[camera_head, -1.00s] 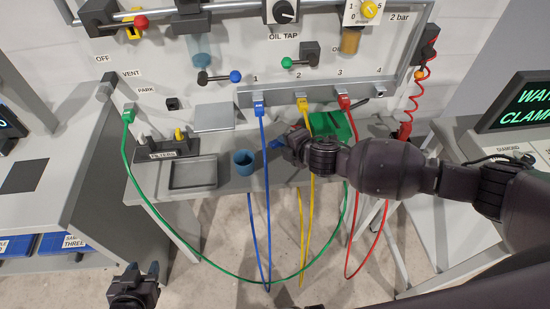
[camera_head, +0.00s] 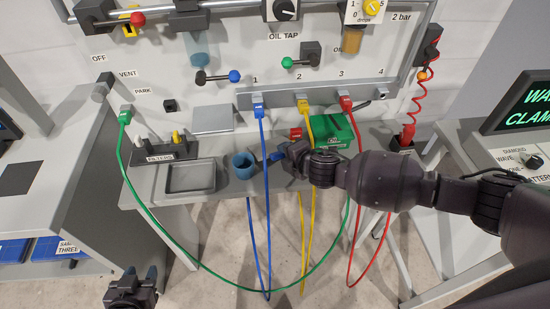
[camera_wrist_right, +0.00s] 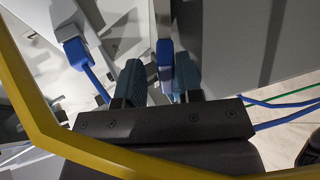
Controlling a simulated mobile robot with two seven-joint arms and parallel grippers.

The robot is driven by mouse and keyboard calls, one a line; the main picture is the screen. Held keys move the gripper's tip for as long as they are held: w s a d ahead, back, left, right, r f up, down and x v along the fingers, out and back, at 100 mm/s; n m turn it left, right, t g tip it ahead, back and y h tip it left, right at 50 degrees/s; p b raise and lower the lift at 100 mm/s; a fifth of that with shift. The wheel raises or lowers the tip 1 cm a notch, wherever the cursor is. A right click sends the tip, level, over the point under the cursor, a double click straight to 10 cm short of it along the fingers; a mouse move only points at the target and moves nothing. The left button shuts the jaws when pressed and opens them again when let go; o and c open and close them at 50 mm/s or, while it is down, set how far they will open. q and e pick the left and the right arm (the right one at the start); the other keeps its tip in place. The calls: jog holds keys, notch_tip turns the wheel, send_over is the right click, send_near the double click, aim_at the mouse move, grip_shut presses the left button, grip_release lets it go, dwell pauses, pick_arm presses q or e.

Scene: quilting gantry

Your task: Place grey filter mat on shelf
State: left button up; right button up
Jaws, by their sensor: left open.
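A flat dark grey square (camera_head: 18,178) lies on the left table; it may be the filter mat, but I cannot tell for sure. A sloped grey metal plate (camera_head: 212,120) sits against the panel and may be the shelf. My left gripper (camera_head: 130,275) is open and empty at the bottom left, low in front of the bench.
A filter rack (camera_head: 165,154) and an empty shallow tray (camera_head: 190,190) are on the bench's left part. A green case (camera_head: 331,131) stands behind my right gripper. Green (camera_head: 145,205), blue (camera_head: 266,215), yellow (camera_head: 303,225) and red (camera_head: 372,250) cables hang in front of the bench.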

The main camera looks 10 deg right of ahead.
jog(key=shift+s+d+r+p, duration=0.2)
jog(key=shift+s+r+p, duration=0.2)
jog(key=shift+p, duration=0.15)
jog(key=p+v, duration=0.4)
jog(key=v, duration=0.3)
jog(key=shift+f, duration=0.15)
notch_tip(320, 180, up, 7)
jog(key=s+d, duration=0.1)
jog(key=s, duration=0.1)
jog(key=shift+s+r, duration=0.2)
jog(key=shift+r, duration=0.05)
jog(key=shift+d, duration=0.1)
